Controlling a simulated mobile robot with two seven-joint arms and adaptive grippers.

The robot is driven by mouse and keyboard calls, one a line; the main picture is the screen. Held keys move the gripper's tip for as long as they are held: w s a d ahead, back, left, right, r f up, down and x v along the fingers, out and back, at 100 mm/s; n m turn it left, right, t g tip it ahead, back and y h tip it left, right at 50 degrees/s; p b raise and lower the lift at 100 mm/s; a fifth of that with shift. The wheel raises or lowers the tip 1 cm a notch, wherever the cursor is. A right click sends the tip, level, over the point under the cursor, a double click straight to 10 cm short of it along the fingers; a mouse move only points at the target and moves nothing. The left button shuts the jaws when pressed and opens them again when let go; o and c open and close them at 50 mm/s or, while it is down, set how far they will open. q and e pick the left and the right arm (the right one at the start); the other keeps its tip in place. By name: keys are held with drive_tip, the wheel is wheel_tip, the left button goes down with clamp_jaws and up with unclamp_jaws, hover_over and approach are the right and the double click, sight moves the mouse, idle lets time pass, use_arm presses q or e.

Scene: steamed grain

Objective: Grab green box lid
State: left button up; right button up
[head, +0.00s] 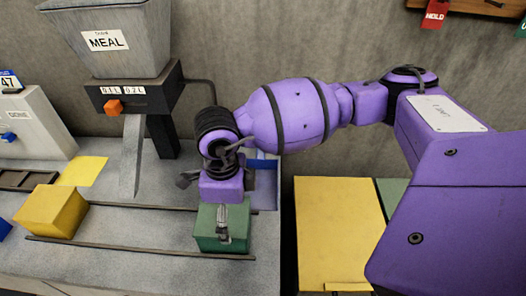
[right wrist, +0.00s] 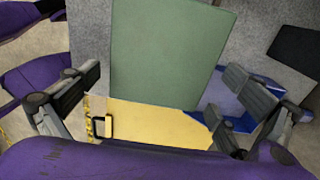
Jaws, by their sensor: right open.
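A green box (head: 237,240) sits on the rails at the right end of the grey bench. Its flat green top (right wrist: 170,50) fills the upper middle of the right wrist view, and I cannot make out a seam between lid and body. My right gripper (head: 222,207) points down at the box. Its near finger shows against the box's front side; its far finger is hidden in the head view. In the right wrist view the fingers (right wrist: 163,85) are spread wide, one towards each side of the green top. I cannot tell whether they touch it. My left gripper is not in view.
A yellow box (head: 48,212) sits on the rails at left. A meal hopper (head: 105,45) with a chute stands behind. A yellow panel (head: 335,225) with a handle lies right of the bench. A blue thing (head: 266,168) is behind my gripper. The bench between the boxes is clear.

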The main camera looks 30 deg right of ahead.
drive_tip(key=shift+f, duration=0.25)
drive_tip(key=shift+r, duration=0.1)
drive_tip(key=c, duration=1.4)
